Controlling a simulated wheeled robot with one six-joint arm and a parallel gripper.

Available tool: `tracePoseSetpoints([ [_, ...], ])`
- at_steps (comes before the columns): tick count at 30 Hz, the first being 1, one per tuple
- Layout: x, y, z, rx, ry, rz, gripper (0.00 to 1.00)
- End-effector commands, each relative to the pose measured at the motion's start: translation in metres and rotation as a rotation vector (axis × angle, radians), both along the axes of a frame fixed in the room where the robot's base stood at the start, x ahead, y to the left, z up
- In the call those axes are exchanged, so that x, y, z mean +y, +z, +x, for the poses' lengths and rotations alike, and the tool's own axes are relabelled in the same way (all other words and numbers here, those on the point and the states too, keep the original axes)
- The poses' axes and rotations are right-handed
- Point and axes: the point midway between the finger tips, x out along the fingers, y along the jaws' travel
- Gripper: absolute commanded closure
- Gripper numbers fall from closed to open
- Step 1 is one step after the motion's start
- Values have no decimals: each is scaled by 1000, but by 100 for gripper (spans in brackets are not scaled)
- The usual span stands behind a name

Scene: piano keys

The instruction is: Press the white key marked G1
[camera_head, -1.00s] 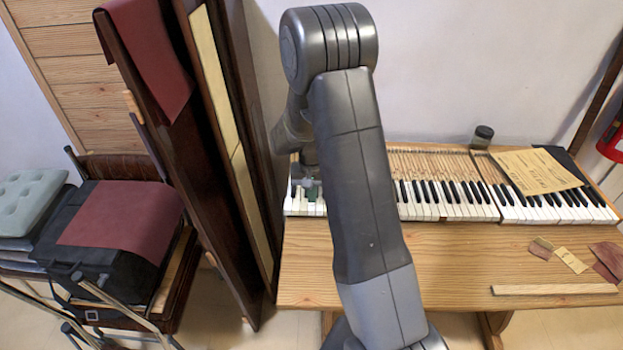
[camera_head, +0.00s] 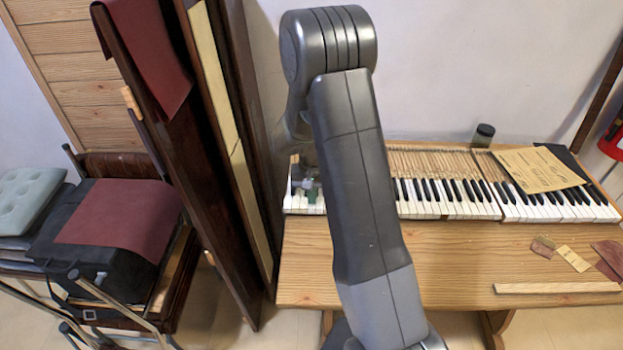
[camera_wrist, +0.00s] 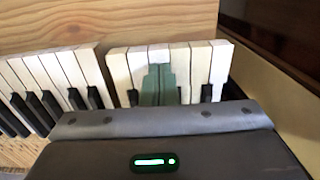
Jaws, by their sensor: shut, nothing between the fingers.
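The piano keyboard lies along the back of the wooden table, and its white keys (camera_head: 291,204) at the left end are beside my gripper (camera_head: 311,197). In the wrist view, my gripper's green fingertips (camera_wrist: 158,84) are together and empty, over the middle of a short group of white keys (camera_wrist: 120,69) at the keyboard's end. They hide parts of the keys behind them. I cannot tell whether they touch a key. No key marking is readable, so I cannot tell which key is G1. My arm covers part of the keyboard in the head view.
Black keys (camera_wrist: 133,97) stand close on both sides of the fingers. A dark upright wooden panel (camera_head: 215,165) is just left of the table. A jar (camera_head: 483,134) and a paper sheet (camera_head: 537,169) are at the right.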

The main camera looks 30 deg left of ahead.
Motion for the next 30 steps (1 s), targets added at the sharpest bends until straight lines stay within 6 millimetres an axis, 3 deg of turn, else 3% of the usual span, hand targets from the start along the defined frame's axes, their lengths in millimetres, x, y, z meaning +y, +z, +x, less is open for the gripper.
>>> tracePoseSetpoints([
  [8,0,-13,0,0,0,0,100],
  [14,0,-10,0,0,0,0,100],
  [30,0,21,0,0,0,0,100],
])
